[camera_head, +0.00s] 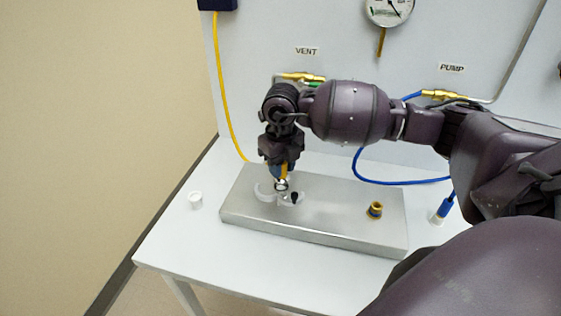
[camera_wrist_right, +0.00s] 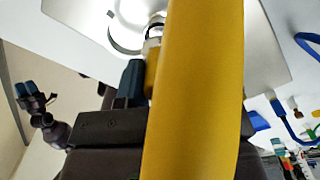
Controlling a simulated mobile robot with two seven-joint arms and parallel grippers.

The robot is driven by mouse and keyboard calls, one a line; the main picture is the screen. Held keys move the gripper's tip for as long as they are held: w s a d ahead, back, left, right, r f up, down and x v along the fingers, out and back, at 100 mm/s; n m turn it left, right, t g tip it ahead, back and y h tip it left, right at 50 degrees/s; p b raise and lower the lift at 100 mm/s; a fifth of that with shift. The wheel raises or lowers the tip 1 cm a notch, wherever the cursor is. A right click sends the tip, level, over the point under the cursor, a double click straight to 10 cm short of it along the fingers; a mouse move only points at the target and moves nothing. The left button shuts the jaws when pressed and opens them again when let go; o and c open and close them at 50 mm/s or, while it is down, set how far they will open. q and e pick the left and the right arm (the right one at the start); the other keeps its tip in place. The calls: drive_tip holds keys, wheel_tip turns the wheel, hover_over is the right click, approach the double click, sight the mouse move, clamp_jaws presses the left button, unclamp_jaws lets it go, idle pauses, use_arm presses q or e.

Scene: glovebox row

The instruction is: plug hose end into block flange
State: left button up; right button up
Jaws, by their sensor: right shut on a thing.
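My right gripper (camera_head: 281,172) points down over the left part of the metal block (camera_head: 335,222) and is shut on the yellow hose end (camera_head: 284,170). A shiny metal tip shows below its fingers, close above or at the block flange (camera_head: 262,193); contact cannot be told. A pale open clamp with a black knob (camera_head: 295,197) lies around that spot. In the right wrist view the yellow hose (camera_wrist_right: 195,90) fills the middle and hides much of the flange (camera_wrist_right: 125,40). My left gripper (camera_wrist_right: 28,95) seems to show small at the left there, its opening unclear.
A brass fitting (camera_head: 375,210) stands on the block's right part. A small white cap (camera_head: 195,200) sits on the table left of the block. A blue hose (camera_head: 400,182) loops behind the block, and a blue-and-white end (camera_head: 440,211) stands right of it. The panel (camera_head: 285,25) rises behind.

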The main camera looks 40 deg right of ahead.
drive_tip(key=shift+f, duration=0.25)
idle(0.3)
idle(0.9)
drive_tip(key=shift+f+b, duration=0.3)
drive_tip(key=shift+f, duration=0.1)
idle(0.3)
drive_tip(key=shift+f+b, duration=0.3)
drive_tip(key=shift+f, duration=0.2)
drive_tip(key=shift+f, duration=0.25)
drive_tip(key=o, duration=1.1)
